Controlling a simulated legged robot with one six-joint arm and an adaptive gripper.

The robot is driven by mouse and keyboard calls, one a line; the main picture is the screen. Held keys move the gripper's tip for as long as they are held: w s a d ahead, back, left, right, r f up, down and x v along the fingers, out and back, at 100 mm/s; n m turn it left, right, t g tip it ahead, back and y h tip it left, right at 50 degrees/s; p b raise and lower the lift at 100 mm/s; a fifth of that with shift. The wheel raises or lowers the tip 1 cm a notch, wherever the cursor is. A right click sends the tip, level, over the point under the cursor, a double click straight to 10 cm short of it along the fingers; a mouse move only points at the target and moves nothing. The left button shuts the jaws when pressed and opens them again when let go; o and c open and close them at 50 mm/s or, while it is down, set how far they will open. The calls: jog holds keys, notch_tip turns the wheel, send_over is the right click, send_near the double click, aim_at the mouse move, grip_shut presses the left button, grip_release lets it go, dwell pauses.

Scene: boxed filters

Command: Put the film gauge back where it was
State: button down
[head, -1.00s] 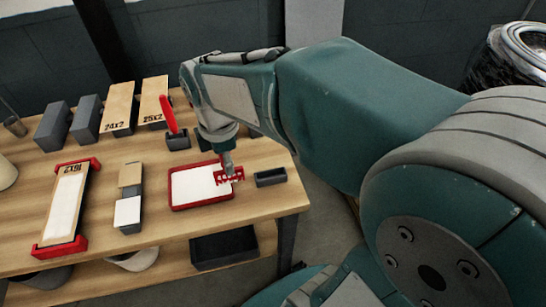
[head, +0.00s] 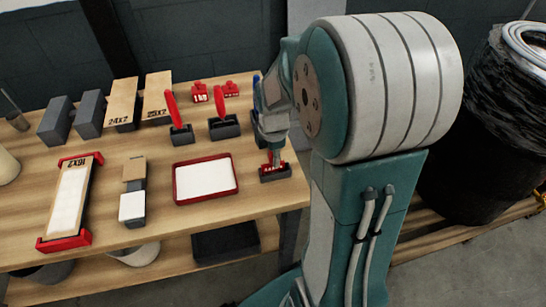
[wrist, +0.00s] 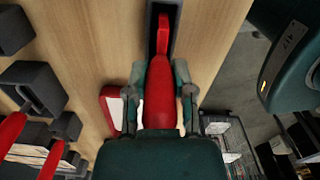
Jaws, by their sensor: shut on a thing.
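My gripper (head: 270,142) is shut on the red film gauge (head: 272,163), at the right end of the table. The gauge points down, its toothed end at the small dark holder (head: 276,175). I cannot tell how deep it sits in the holder's slot. In the wrist view my gripper (wrist: 160,76) has its two fingers on either side of the red gauge (wrist: 160,98), and the gauge's far end lies over the dark holder (wrist: 175,38). Part of the gauge is hidden by my gripper in the head view.
A red-rimmed white tray (head: 176,190) lies just left of the holder. Two dark holders with red-handled tools (head: 173,108) (head: 219,103) stand behind it. Labelled boxes (head: 123,102) stand at back left. The table's right edge is close to my gripper.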

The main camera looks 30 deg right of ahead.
jog(key=shift+d+f, duration=0.2)
jog(key=shift+f, duration=0.2)
jog(key=shift+d, duration=0.35)
jog(key=shift+c, duration=2.4)
grip_release()
jog(key=shift+a, duration=0.45)
jog(key=shift+d, duration=0.15)
